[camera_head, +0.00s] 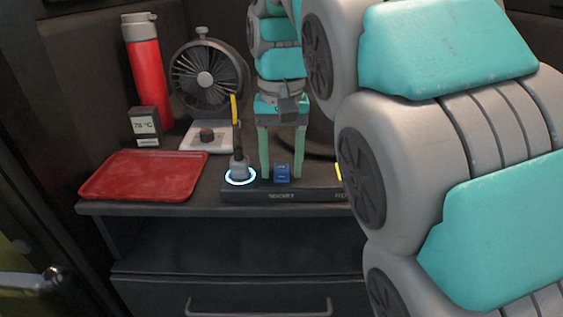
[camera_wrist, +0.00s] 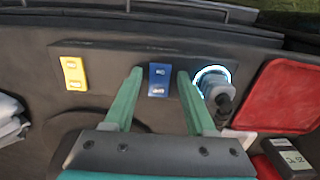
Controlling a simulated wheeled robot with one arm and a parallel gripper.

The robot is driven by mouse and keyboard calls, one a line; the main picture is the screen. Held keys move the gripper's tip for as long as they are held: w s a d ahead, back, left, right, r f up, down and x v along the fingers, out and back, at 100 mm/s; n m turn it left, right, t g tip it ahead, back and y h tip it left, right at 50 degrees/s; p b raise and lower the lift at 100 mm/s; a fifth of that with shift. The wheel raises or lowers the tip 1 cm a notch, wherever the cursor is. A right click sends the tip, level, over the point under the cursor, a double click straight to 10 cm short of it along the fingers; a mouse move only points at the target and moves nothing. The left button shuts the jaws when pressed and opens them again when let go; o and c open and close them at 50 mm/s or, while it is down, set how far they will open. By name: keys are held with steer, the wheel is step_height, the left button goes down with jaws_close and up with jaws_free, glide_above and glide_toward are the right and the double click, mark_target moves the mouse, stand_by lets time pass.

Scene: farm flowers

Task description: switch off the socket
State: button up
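The socket (camera_head: 300,194) is a dark strip near the shelf's front edge, with "SOCKET" lettering on its front. A grey plug (camera_head: 239,170) stands in its left end inside a glowing white-blue ring. A blue switch (camera_head: 281,173) is right of the plug; a yellow switch (camera_head: 340,172) is farther right, partly hidden by my arm. In the wrist view, the blue switch (camera_wrist: 158,80) shows between the fingers, with the yellow switch (camera_wrist: 73,73) left and the plug (camera_wrist: 218,92) right. My gripper (camera_head: 281,178) is open and empty, pointing down, its green fingertips on either side of the blue switch.
A red tray (camera_head: 143,175) lies left of the socket. Behind are a black fan (camera_head: 207,78), a red bottle (camera_head: 148,72), a small temperature display (camera_head: 145,126) and a white pad with a dark knob (camera_head: 207,136). A drawer (camera_head: 250,296) is below.

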jaws_close()
steer(key=shift+w+r+p, duration=0.1)
steer(key=shift+r+p, duration=0.05)
steer(key=shift+p, duration=0.25)
steer(key=g+p, duration=0.1)
steer(key=p, duration=0.2)
steer(key=shift+w+r+g, duration=0.2)
steer(key=shift+r+g, duration=0.15)
steer(key=shift+g, duration=0.05)
steer(key=shift+w+f+g+p, duration=0.1)
steer(key=shift+g+p, duration=0.3)
steer(key=shift+p, duration=0.8)
steer(key=shift+f, duration=0.3)
steer(key=shift+o, duration=1)
jaws_free()
